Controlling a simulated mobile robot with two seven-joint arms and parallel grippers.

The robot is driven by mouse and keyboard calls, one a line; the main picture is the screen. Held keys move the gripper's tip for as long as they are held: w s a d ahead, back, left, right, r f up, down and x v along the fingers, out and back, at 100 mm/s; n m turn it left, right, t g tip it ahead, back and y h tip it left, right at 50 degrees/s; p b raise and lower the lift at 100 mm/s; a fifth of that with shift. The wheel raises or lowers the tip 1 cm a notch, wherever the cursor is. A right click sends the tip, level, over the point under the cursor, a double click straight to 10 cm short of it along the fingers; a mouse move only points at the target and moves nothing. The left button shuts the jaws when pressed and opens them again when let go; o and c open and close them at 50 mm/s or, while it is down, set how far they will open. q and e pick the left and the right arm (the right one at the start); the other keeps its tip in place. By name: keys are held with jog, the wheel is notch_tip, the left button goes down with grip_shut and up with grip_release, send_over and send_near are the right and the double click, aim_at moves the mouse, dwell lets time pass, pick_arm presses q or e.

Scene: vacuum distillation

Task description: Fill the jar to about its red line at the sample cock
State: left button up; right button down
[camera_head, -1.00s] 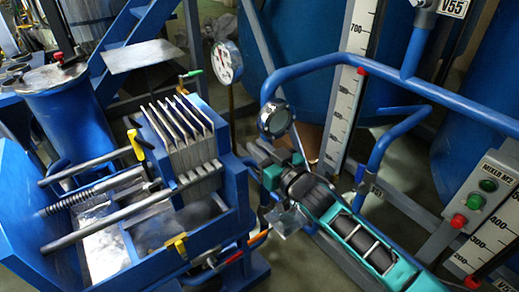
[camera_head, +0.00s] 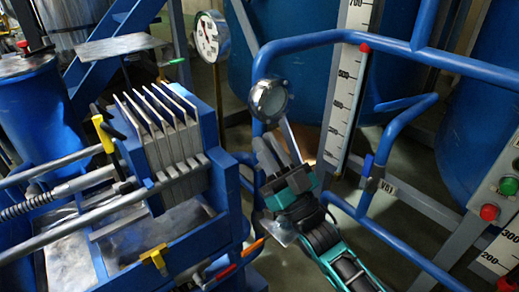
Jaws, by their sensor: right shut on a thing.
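My right gripper (camera_head: 276,158), at the end of a teal and black arm, points up and left in the middle of the picture. It is in front of the blue pipe frame, just below a round sight glass (camera_head: 268,101). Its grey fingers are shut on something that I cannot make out. A small pale, shiny plate-like piece (camera_head: 283,231) shows beside the wrist; I cannot tell whether it is fixed or held. I cannot clearly pick out the jar, its red line or the sample cock. My left gripper is not in view.
A blue filter press (camera_head: 222,205) with pale plates (camera_head: 165,135) stands close on the left. A dial gauge (camera_head: 209,37) is behind it. Blue pipes (camera_head: 440,60), a level scale (camera_head: 345,85) and large blue tanks (camera_head: 490,140) crowd the right. Floor shows between the pipes.

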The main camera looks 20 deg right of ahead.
jog(key=shift+s+d+f+t+b, duration=0.2)
jog(key=shift+s+t+b, duration=0.1)
jog(key=shift+t+b, duration=0.35)
jog(key=c, duration=1.2)
grip_release()
jog(key=shift+a, duration=0.1)
jog(key=v, duration=1.3)
